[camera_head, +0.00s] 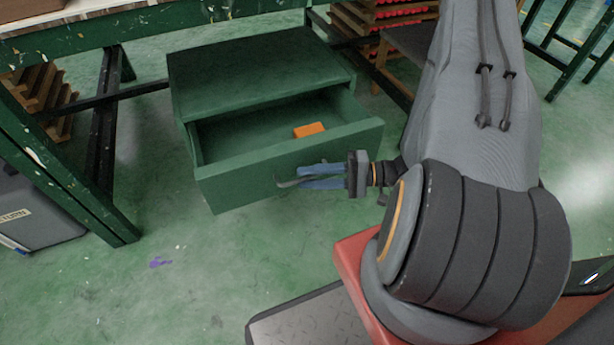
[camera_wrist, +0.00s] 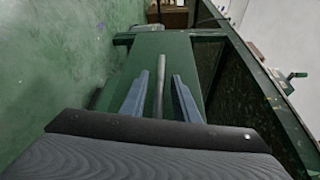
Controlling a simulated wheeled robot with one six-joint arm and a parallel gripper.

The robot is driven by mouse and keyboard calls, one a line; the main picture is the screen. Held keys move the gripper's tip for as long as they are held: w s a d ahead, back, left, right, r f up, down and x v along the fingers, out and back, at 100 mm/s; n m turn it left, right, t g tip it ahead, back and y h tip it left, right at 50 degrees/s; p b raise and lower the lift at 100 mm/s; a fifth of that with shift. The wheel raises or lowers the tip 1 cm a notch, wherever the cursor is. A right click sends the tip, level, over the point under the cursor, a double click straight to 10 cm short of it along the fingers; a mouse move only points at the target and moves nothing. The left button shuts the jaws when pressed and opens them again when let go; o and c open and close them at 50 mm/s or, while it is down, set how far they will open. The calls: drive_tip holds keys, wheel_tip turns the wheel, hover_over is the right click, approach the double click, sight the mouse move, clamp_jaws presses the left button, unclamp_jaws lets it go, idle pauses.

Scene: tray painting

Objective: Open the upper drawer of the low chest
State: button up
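The low green chest (camera_head: 250,70) stands on the floor, partly under a green table. Its upper drawer (camera_head: 240,160) is pulled well out, with its inside showing. An orange block (camera_head: 309,130) lies in it. My gripper (camera_head: 300,177) is at the drawer front. In the wrist view my gripper (camera_wrist: 161,75) has its two blue fingers apart, one on each side of the grey bar handle (camera_wrist: 160,85), with gaps showing on both sides. The drawer front (camera_wrist: 150,55) lies beyond the fingers. Any lower drawer is hidden behind the pulled-out one.
A green table leg (camera_head: 75,180) and a grey case (camera_head: 35,210) stand to the left. Wooden racks (camera_head: 375,20) with red items stand behind the chest. The floor (camera_head: 170,285) in front of the drawer and to its left is clear.

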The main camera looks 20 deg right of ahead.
drive_tip(key=p+v, duration=0.1)
drive_tip(key=v, duration=0.5)
drive_tip(key=shift+d, duration=0.35)
drive_tip(key=shift+s+a+r, duration=0.1)
drive_tip(key=shift+s, duration=0.05)
